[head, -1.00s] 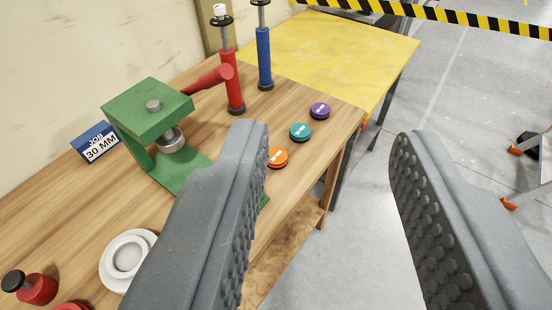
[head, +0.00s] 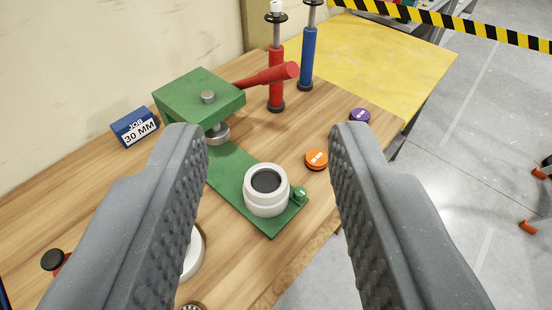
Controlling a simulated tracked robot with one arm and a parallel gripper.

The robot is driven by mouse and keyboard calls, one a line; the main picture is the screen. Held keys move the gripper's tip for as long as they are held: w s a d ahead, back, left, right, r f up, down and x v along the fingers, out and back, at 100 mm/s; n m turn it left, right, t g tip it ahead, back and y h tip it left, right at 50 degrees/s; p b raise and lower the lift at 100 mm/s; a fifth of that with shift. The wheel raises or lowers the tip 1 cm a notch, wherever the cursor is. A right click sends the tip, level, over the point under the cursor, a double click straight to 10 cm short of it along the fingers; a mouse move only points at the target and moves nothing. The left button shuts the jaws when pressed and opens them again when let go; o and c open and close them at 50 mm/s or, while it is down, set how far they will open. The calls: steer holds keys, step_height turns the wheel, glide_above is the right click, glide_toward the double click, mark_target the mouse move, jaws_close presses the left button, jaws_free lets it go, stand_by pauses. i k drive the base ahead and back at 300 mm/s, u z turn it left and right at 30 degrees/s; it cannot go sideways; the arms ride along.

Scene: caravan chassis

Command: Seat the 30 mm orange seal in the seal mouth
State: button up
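The orange seal (head: 316,159) lies flat on the wooden bench, right of the green press. Its label is too small to read. A white ring-shaped cup (head: 267,201) with a dark round opening stands on the press's green base plate (head: 234,170); it looks like the seal mouth, and I see no seal in it. My gripper (head: 267,132) is open and empty. Its two grey studded fingers stand either side of the cup in the picture, and the orange seal shows between them, close to the right finger. I cannot tell the height of the fingers above the bench.
The green press (head: 200,95) has a red lever (head: 267,76). A blue job sign (head: 135,128) reads 30 MM. A red pump (head: 276,80) and a blue pump (head: 306,60) stand behind. A white dish (head: 194,253) is mostly hidden.

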mark_target(266, 182)
steer(key=u, duration=2.6)
steer(key=k, duration=1.4)
steer(key=z, duration=1.65)
steer(key=i, duration=1)
steer(key=z, duration=0.05)
